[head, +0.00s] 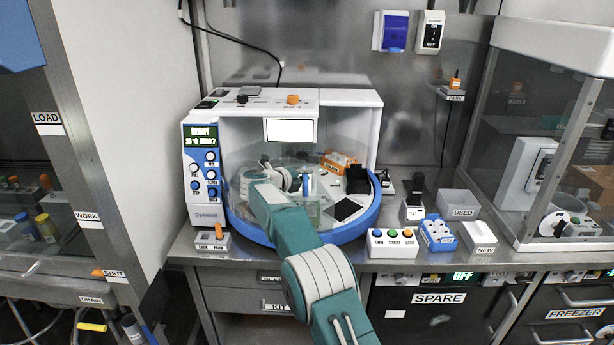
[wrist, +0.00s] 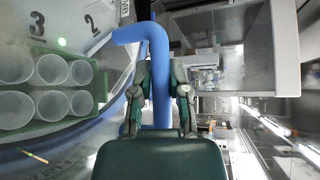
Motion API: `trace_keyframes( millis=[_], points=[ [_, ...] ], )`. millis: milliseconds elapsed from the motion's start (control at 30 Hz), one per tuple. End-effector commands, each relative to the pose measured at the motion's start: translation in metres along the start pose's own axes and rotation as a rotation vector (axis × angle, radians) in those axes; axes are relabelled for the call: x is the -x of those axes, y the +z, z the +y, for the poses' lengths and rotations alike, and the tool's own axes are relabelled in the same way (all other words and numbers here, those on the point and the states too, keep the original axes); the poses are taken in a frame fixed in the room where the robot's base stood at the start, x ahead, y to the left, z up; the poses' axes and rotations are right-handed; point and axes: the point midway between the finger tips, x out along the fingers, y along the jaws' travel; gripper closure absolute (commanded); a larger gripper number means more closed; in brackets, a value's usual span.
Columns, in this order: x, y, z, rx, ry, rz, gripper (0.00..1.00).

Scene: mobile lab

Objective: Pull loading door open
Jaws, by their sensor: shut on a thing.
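My gripper (wrist: 160,97) is shut on a blue bar handle (wrist: 158,55), with one finger on each side of it in the wrist view. The bar runs upright there and bends left at its top. In the head view, my gripper (head: 277,177) is at the front of the white benchtop machine (head: 345,99), whose display reads READY. A clear curved panel (head: 238,165) stands over the machine's blue-rimmed round base (head: 343,232). My arm hides part of the base. I cannot tell how far the door is open.
Inside the machine are an orange rack (head: 341,161) and dark blocks. A green rack of cups (wrist: 48,85) is close on the left in the wrist view.

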Motion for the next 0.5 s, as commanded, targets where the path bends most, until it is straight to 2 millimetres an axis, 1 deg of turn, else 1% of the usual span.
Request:
trace_keyframes(
  millis=[33,433,467,500],
  points=[
    [0.0052,0.0039,0.0062,0.005,0.011,-0.013,1.0],
    [0.0068,0.0036,0.0084,0.008,0.007,-0.003,1.0],
    [0.0068,0.0036,0.0085,0.008,0.007,-0.003,0.7],
    [0.0067,0.0036,0.0086,0.008,0.007,-0.003,0.52]
  ],
)
